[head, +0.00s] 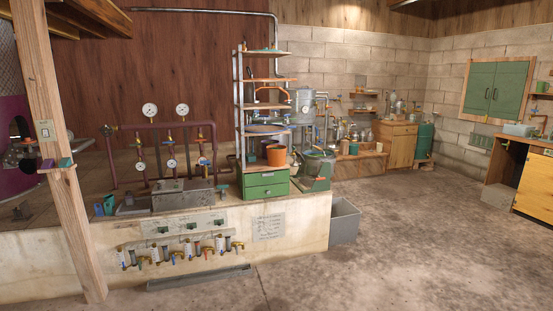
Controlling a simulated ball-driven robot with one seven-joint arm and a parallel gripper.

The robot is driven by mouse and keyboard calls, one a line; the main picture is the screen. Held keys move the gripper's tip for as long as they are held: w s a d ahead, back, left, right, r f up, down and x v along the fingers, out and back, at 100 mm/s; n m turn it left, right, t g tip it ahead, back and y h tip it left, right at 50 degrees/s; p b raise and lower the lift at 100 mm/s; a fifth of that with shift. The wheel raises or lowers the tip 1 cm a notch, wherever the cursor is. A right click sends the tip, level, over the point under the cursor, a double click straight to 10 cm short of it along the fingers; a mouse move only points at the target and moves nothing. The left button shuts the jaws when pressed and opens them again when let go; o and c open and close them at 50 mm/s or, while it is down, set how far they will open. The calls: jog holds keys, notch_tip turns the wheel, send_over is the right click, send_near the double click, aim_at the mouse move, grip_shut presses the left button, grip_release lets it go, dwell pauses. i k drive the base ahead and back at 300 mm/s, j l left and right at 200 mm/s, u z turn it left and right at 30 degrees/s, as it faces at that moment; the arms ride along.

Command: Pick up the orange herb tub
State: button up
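An orange tub (276,155) is in the head view, near the middle. It stands upright on or just above the green drawer unit (266,184), at the right front of the metal shelf rack (240,105). Its contents cannot be made out. A dark green vessel (317,165) stands close to its right. My gripper is not in view.
A low pale wall (200,270) with valves and a trough at its foot fronts the counter. Pipes with gauges (150,110) rise at left, behind a wooden post (62,170). A grey bin (344,220) stands right of the wall. The concrete floor at right is clear.

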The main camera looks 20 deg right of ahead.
aim_at(275, 154)
jog(key=i, duration=0.55)
jog(key=i+z, duration=0.15)
jog(key=i, duration=0.45)
jog(key=i+j, duration=0.1)
jog(key=i, duration=0.45)
jog(key=i+z, duration=0.15)
jog(key=i, duration=0.45)
jog(key=i+j, duration=0.2)
jog(key=i, duration=0.35)
jog(key=i+j+z, duration=0.15)
jog(key=i, duration=0.4)
jog(key=i+j, duration=0.2)
jog(key=i, duration=0.4)
jog(key=l+z, duration=0.05)
